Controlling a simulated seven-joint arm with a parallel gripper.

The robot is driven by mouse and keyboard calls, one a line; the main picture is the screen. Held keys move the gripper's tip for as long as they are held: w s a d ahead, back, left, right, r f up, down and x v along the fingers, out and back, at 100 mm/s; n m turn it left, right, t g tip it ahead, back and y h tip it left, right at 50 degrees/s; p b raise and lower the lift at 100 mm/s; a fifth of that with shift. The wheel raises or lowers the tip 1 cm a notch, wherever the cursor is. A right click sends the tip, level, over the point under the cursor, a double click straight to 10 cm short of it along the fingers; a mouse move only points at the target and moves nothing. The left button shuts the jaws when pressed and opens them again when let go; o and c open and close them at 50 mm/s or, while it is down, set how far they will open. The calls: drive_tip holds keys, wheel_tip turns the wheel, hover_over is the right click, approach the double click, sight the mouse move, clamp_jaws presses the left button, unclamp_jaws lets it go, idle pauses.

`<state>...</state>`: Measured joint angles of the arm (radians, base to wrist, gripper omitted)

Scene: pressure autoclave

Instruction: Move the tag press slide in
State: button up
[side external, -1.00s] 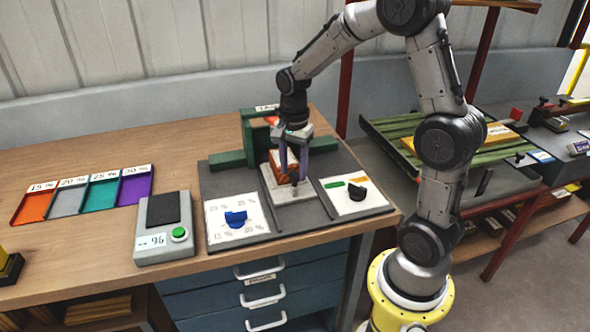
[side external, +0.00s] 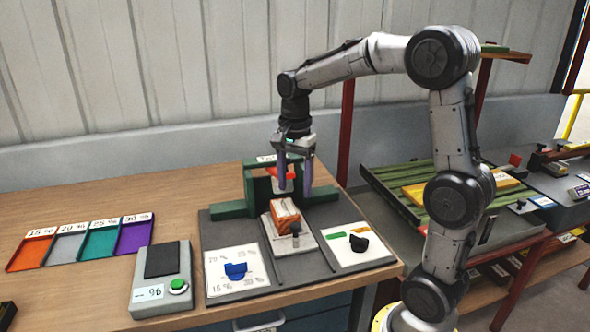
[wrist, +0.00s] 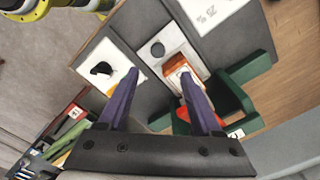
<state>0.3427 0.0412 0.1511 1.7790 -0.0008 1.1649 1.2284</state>
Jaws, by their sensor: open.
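The tag press is a green frame (side external: 233,209) with a red part (side external: 282,172) under its top. Its slide, a pale plate (side external: 301,246), reaches out of the frame's front, with a grey knob (side external: 295,229) near its front end. An orange-and-wood block (side external: 285,213) sits on the slide behind the knob. In the wrist view the slide (wrist: 160,33), knob (wrist: 157,50) and block (wrist: 175,67) lie beyond the fingertips. My gripper (side external: 295,190) is open and empty, with purple fingers pointing down above the block, in front of the frame.
White cards with a blue marker (side external: 236,271) and a black marker (side external: 358,243) flank the slide. A scale with a green button (side external: 178,286) and coloured trays (side external: 133,236) stand to the left. Bare wood lies behind the trays.

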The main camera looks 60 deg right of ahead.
wheel_tip(320, 180, up, 4)
drive_tip(key=shift+f, duration=0.2)
drive_tip(key=s+a+r+n+t, duration=0.3)
drive_tip(key=s+a+r+n, duration=0.15)
drive_tip(key=s+a, duration=0.35)
drive_tip(key=s+a+f+n+t, duration=0.2)
drive_tip(key=s+f+n, duration=0.4)
drive_tip(key=n, duration=0.7)
drive_tip(key=s+a, duration=0.1)
drive_tip(key=s, duration=0.1)
drive_tip(key=shift+s+a+f+t, duration=0.15)
drive_tip(key=shift+s+a+t, duration=0.15)
drive_tip(key=shift+a, duration=0.1)
